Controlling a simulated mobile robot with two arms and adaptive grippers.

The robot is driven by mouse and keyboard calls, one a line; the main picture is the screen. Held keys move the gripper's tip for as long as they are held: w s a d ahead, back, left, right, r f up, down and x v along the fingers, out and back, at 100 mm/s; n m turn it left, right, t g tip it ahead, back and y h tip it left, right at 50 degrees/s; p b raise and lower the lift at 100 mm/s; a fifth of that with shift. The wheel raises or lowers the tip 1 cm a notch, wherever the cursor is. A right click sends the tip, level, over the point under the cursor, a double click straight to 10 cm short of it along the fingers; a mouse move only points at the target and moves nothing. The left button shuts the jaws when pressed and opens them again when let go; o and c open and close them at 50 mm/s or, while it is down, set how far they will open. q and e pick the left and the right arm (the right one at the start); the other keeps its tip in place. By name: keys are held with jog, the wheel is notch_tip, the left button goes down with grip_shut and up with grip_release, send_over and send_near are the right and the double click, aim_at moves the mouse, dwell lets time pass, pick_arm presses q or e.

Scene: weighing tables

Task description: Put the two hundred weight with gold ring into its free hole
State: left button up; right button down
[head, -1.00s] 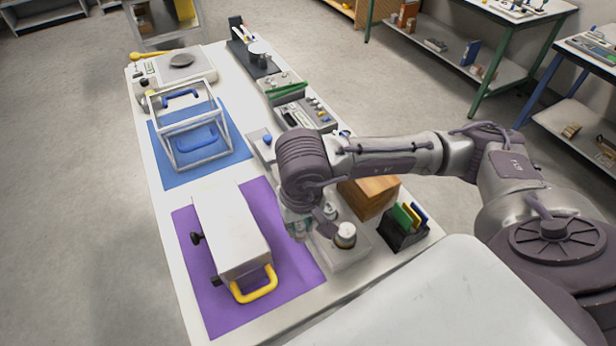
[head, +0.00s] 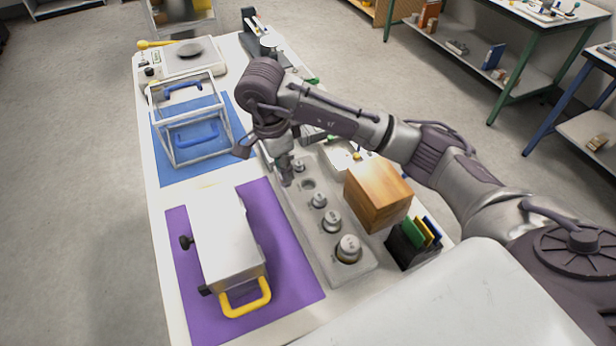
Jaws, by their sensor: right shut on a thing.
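A grey weight block (head: 322,262) lies on the white table, with several metal weights standing in its row of holes. The largest weight (head: 348,248) is at the near end, with smaller ones (head: 332,221) behind it. One round hole (head: 308,184) toward the far end is empty. My right gripper (head: 287,176) points down at the block's left edge, just left of that hole. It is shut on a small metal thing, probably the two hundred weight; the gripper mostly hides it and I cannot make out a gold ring. My left gripper is not in view.
A wooden box (head: 378,194) and a dark holder (head: 410,248) with coloured cards stand right of the block. A white box with a yellow handle (head: 228,240) sits on a purple mat (head: 290,285) to its left. A white frame (head: 190,120) stands on a blue mat.

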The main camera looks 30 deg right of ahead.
jog(key=d+f, duration=0.1)
jog(key=d, duration=0.1)
jog(key=d+f+p, duration=0.1)
jog(key=d, duration=0.1)
jog(key=w+d+f, duration=0.1)
jog(key=d, duration=0.1)
jog(key=shift+w+d+f+p, duration=0.1)
jog(key=shift+d+f+p, duration=0.1)
jog(key=shift+f+p, duration=0.15)
jog(key=shift+f, duration=0.35)
notch_tip(320, 180, down, 3)
jog(key=shift+f+p, duration=0.1)
jog(key=shift+p, duration=0.6)
jog(key=shift+f+b, duration=0.3)
jog(key=c, duration=1)
grip_release()
jog(key=shift+r, duration=0.1)
